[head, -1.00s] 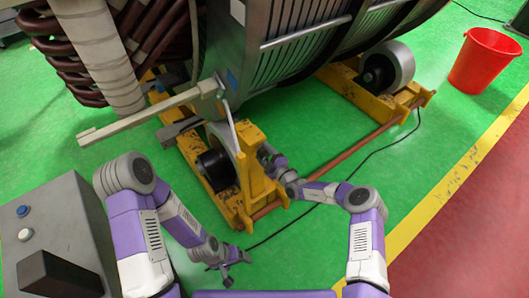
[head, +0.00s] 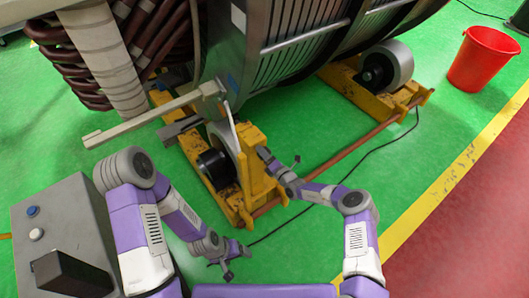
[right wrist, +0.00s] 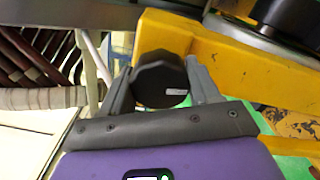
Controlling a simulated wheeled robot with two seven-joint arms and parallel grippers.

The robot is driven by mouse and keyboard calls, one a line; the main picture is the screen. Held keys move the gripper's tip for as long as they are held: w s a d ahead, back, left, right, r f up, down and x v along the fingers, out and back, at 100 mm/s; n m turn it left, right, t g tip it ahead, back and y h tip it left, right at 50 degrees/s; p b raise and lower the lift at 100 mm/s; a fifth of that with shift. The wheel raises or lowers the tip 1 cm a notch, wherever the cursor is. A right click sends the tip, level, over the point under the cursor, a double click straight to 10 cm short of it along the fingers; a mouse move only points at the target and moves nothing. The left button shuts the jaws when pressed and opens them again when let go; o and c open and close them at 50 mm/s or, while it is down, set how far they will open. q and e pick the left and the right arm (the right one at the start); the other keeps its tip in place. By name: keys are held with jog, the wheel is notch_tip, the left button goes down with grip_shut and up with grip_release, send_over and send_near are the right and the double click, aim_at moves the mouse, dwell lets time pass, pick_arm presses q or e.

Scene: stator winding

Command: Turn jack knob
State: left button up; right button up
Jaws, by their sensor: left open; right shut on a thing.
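The jack is a yellow steel frame (head: 250,160) with a roller (head: 215,168) under the big round stator (head: 290,55). Its knob (right wrist: 160,80) is black and many-sided, and it stands out from the yellow metal in the right wrist view. My right gripper (right wrist: 158,84) is shut on the knob, with one grey finger on each side. In the head view my right gripper (head: 264,155) is at the jack's near right side, and the knob is too small or hidden to make out there. My left gripper (head: 227,265) is open and empty, low over the green floor.
A second yellow roller stand (head: 375,97) is at the back right, joined by a brown bar (head: 345,155). A black cable (head: 385,145) lies on the floor. A red bucket (head: 482,60) stands at the right. A grey control box (head: 60,225) is at the lower left.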

jog(key=n+p, duration=0.1)
jog(key=n, duration=0.3)
jog(key=shift+n+p, duration=0.3)
jog(key=n+p, duration=0.1)
jog(key=n, duration=0.3)
jog(key=shift+n+p, duration=0.3)
jog(key=shift+p, duration=0.05)
jog(key=n+p, duration=0.1)
jog(key=n, duration=0.3)
jog(key=shift+p, duration=0.3)
jog(key=n+p, duration=0.1)
jog(key=n, duration=0.3)
jog(key=n+p, duration=0.1)
jog(key=n, duration=0.3)
jog(key=shift+n+p, duration=0.3)
jog(key=shift+p, duration=0.05)
jog(key=n+p, duration=0.1)
jog(key=n, duration=0.7)
jog(key=shift+d+n+p, duration=0.1)
jog(key=shift+n+p, duration=0.2)
jog(key=shift+n, duration=1.6)
